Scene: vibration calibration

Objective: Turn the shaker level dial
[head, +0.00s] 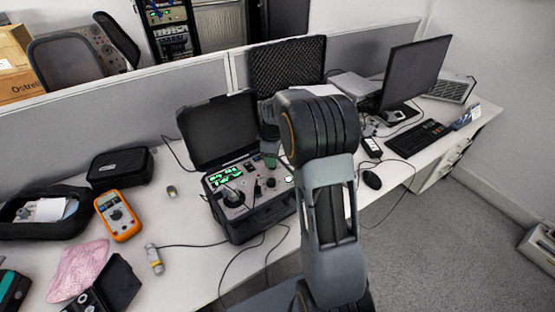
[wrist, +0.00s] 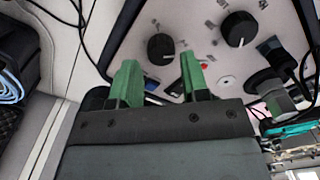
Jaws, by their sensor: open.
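The shaker unit is an open black case (head: 262,222) on the desk, with a light grey panel and a green lit display (head: 224,177). The wrist view shows two round black dials with white marks on the panel, a nearer one (wrist: 160,47) and another to its right (wrist: 238,28). The panel labels are too small to read, so I cannot tell which is the level dial. My gripper (wrist: 160,76) is open, its green fingertips apart and empty. The nearer dial appears in line with the gap, just beyond the tips. In the head view my arm hides part of the case.
A black connector with a cable (wrist: 270,85) stands on the panel to the right of the fingers. The raised case lid (head: 220,128) is behind the panel.

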